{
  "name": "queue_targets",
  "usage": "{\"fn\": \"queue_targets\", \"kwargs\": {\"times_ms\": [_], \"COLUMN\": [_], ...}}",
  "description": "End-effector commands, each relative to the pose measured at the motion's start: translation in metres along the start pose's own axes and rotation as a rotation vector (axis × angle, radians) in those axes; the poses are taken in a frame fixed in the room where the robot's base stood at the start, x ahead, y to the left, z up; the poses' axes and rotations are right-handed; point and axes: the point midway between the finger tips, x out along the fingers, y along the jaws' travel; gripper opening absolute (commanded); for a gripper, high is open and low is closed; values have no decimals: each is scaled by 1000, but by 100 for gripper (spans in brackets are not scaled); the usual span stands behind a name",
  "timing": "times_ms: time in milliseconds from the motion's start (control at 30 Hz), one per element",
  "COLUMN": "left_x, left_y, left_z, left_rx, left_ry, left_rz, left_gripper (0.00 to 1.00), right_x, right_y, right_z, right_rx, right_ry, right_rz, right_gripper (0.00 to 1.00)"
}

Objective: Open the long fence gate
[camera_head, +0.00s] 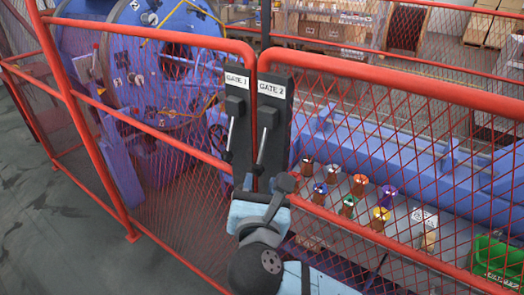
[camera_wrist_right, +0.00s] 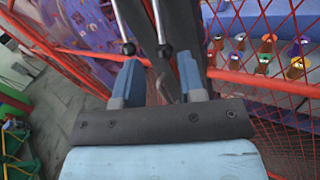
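The red mesh fence has two gate panels meeting at the middle of the head view. The left panel (camera_head: 150,32) carries a black latch plate (camera_head: 236,85) marked GATE 1. The right panel (camera_head: 400,84) carries a plate (camera_head: 272,90) marked GATE 2 and looks longer. Each plate has a lever handle hanging down; their ball ends, left (camera_wrist_right: 128,48) and right (camera_wrist_right: 165,51), show in the right wrist view. My right gripper (camera_head: 264,188) is just below the handles. Its blue fingers (camera_wrist_right: 161,80) are apart, with nothing visibly held between them. My left gripper is not in view.
Blue machinery (camera_head: 125,65) stands behind the fence. Several small coloured-topped spools (camera_head: 347,205) and a green crate (camera_head: 497,262) lie behind the right panel. Grey floor (camera_head: 45,225) at the left is clear.

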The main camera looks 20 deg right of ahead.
Motion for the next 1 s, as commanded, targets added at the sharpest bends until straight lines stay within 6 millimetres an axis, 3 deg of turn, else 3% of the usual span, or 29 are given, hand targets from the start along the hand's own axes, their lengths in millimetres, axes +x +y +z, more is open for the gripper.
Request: {"fn": "queue_targets", "kwargs": {"times_ms": [300,500,933,967,1000], "left_x": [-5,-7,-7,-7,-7], "left_y": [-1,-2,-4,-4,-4], "left_z": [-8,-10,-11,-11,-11], "left_rx": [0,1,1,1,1], "left_ry": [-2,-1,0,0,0], "left_rz": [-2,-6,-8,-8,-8], "left_gripper": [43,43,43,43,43], "right_x": [70,98,109,109,109], "right_y": [0,0,0,0,0], "right_z": [1,0,-1,-1,-1], "right_rx": [-2,0,2,2,2], "right_ry": [-1,1,2,2,2], "right_rz": [-2,0,0,0,1], "right_gripper": [37,37,37,34,25]}}
